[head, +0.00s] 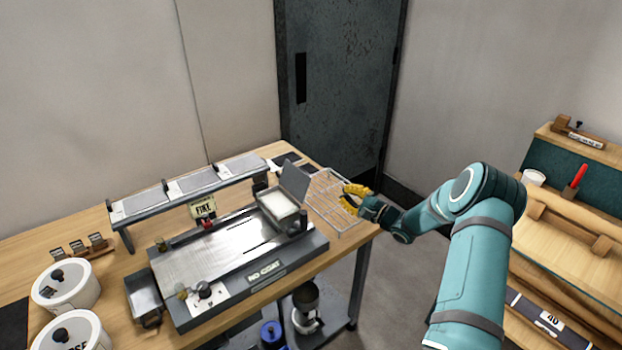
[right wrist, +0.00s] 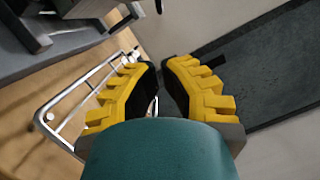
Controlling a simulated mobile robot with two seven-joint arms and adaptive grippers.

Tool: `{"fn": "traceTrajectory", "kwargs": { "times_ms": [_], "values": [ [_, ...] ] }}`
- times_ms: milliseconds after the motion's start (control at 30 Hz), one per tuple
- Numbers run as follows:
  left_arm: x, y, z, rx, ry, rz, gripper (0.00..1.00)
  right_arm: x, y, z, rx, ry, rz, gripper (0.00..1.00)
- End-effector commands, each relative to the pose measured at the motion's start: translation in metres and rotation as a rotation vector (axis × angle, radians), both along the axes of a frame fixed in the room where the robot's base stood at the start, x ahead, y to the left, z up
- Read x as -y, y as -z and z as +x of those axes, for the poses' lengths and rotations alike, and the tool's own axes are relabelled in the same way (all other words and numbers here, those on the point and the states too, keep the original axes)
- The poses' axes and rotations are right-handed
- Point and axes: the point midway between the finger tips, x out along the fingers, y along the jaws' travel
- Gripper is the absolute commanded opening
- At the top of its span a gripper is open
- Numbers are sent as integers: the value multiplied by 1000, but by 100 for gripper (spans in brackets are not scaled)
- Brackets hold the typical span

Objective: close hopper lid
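The hopper (head: 278,207) is an open box with pale contents at the right end of a flat metal machine on the table. Its grey lid (head: 295,182) stands raised, tilted up at the hopper's back right side. My right gripper (head: 347,196), with yellow ribbed fingers, is to the right of the lid, apart from it, over the wire rack by the table's right edge. In the right wrist view its fingertips (right wrist: 160,66) come together with nothing visible between them. My left gripper is not in view.
A wire rack (head: 316,200) lies between the machine and my right gripper. The machine (head: 228,243) and a raised shelf (head: 190,187) fill much of the table. White canisters (head: 66,286) stand at the left. A wooden bench (head: 588,210) is at right, with open floor between.

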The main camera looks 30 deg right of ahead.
Motion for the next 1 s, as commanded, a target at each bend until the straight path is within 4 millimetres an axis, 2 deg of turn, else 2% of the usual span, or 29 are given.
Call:
{"fn": "traceTrajectory", "kwargs": {
  "times_ms": [167,500,700,1000],
  "values": [
    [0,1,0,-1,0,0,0,-4,-2,13,2,-3,4,0],
    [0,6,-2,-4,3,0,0,-22,-7,70,2,-2,3,0],
    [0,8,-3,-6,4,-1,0,-31,-10,97,2,-1,4,0],
    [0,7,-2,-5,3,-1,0,-61,-23,92,0,-2,4,0]
  ]
}}
